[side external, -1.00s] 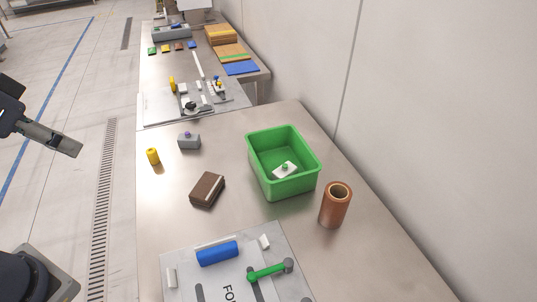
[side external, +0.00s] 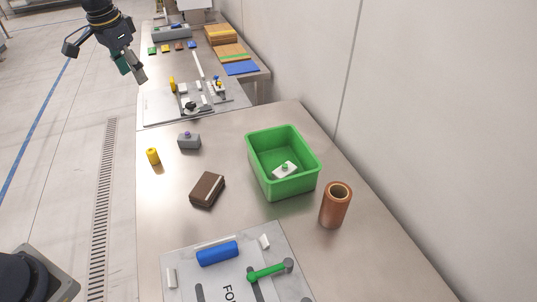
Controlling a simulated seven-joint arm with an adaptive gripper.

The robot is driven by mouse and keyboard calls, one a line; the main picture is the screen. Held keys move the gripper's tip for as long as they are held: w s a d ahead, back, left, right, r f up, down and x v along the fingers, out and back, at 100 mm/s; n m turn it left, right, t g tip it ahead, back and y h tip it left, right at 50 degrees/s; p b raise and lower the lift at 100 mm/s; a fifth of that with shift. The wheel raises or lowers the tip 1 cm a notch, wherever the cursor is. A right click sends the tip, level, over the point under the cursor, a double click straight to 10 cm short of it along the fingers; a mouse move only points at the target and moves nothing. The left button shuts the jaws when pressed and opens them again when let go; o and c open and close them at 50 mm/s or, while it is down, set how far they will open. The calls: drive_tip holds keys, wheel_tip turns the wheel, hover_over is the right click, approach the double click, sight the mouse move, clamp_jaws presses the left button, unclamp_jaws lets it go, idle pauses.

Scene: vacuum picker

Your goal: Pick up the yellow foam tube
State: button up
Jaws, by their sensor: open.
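The yellow foam tube (side external: 153,156) is a small yellow cylinder standing upright near the left edge of the metal table (side external: 155,215). My gripper (side external: 131,68) is at the upper left, in the air beyond the tube and well apart from it. Its fingers point down and to the right, with nothing seen between them. The gap between the fingers is hard to make out from this angle.
A brown block (side external: 207,189), a green bin (side external: 294,184) and a copper-coloured tube (side external: 334,208) are farther right. A board with a blue cylinder (side external: 217,253) lies in front.

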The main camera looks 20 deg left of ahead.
drive_tip(key=w+a+f+n+g, duration=0.15)
drive_tip(key=a+f, duration=0.25)
drive_tip(key=f, duration=0.6)
hover_over(151, 150)
drive_tip(key=shift+g+h, duration=0.3)
drive_tip(key=shift+g, duration=0.05)
drive_tip(key=f, duration=1.2)
drive_tip(key=shift+w+a, duration=0.2)
drive_tip(key=shift+a, duration=0.05)
drive_tip(key=shift+m, duration=0.25)
drive_tip(key=f, duration=0.6)
drive_tip(key=shift+s+d+f, duration=0.15)
drive_tip(key=shift+s+d, duration=0.05)
drive_tip(key=c, duration=1)
